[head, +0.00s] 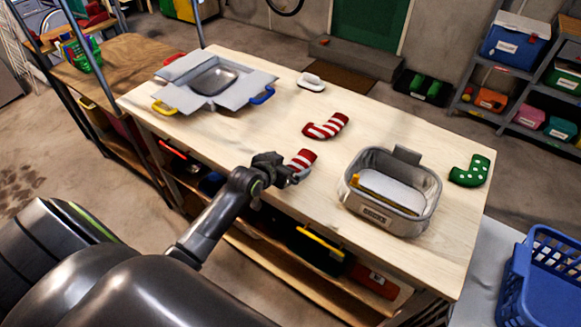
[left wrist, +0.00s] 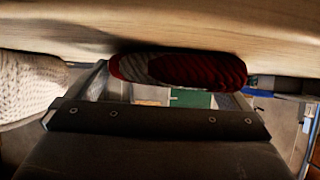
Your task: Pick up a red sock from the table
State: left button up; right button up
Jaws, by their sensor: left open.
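A red-and-white striped sock (head: 303,158) lies near the table's front edge, just beyond my left gripper (head: 287,173). A second red-and-white striped sock (head: 326,126) lies farther back on the table (head: 262,125). In the left wrist view, the table surface is at the top and the nearer red sock (left wrist: 215,70) sits across the opening ahead of my left gripper (left wrist: 172,88). The jaws are open and hold nothing; whether they touch the sock I cannot tell. My right gripper is in neither view.
A grey basket (head: 372,213) stands right of the socks. A green dotted sock (head: 473,170) lies at the right table edge. A grey box with open flaps (head: 183,97) and a small white object (head: 311,82) are farther back. A pale woven surface (left wrist: 30,88) shows left in the wrist view.

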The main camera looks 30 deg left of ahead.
pick_arm(q)
jog(key=c, duration=0.7)
jog(key=shift+o, duration=0.2)
